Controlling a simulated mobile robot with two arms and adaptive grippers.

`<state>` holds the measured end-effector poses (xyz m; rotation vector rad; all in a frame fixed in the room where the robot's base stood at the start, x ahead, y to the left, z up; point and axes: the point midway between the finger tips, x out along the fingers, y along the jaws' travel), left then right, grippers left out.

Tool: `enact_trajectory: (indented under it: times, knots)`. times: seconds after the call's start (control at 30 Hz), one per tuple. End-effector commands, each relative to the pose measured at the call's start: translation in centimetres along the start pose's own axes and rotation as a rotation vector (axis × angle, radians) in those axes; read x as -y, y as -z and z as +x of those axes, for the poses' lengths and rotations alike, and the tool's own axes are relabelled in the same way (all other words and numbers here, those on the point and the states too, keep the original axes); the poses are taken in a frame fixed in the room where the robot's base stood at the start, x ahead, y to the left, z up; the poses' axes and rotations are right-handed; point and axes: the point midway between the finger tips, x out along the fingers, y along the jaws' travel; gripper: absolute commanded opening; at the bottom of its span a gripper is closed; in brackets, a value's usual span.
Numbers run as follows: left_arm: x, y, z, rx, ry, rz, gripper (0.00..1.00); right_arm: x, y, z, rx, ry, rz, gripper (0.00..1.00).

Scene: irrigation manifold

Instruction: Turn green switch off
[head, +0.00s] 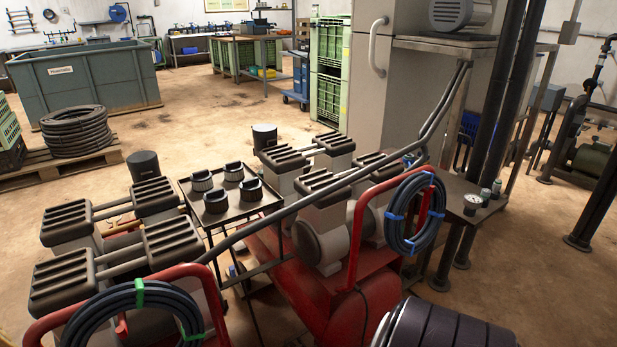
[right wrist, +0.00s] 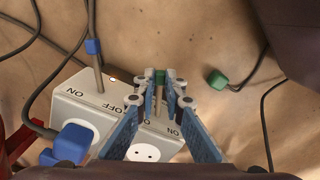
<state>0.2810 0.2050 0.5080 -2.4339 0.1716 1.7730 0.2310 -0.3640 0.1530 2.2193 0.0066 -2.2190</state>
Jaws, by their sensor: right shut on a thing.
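In the right wrist view my right gripper (right wrist: 160,84) has its blue fingers closed around the green-tipped lever of the green switch (right wrist: 159,75). The switch stands on a white socket box (right wrist: 75,95). The box has ON and OFF lettering, which appears upside down. The fingers cover the lever's base and part of the lettering, so I cannot tell which side it leans to. A second lever with a blue tip (right wrist: 93,47) stands left on the box, clear of the fingers. I see neither gripper in the head view.
A blue plug (right wrist: 72,143) sits at the box's left socket; the round socket (right wrist: 144,152) below my fingers is empty. A green plug (right wrist: 218,80) on a cable lies right of the box. The head view shows a red frame (head: 352,225) with a coiled hose (head: 410,247).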

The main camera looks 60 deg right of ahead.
Motion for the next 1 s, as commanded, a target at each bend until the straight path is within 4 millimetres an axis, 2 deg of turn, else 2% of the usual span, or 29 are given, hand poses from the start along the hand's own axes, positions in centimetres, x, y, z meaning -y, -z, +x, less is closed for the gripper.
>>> enact_trajectory:
  times: [0.63,0.67,0.8,1.0]
  knots:
    - [-0.02,0.05,-0.03,-0.001,0.000,0.000,0.40,-0.53,-0.51,-0.07,-0.004,0.001,-0.023,0.00]
    - [-0.02,0.05,-0.03,-0.001,0.000,0.000,0.40,-0.53,-0.51,-0.07,-0.003,0.000,-0.024,0.13]
    - [-0.02,0.05,-0.03,-0.001,0.000,0.000,0.40,-0.57,-0.57,-0.06,-0.002,0.000,-0.023,0.28]
    - [-0.02,0.05,-0.02,-0.001,0.000,0.000,0.40,-0.60,-0.65,-0.04,-0.001,-0.001,-0.022,0.28]
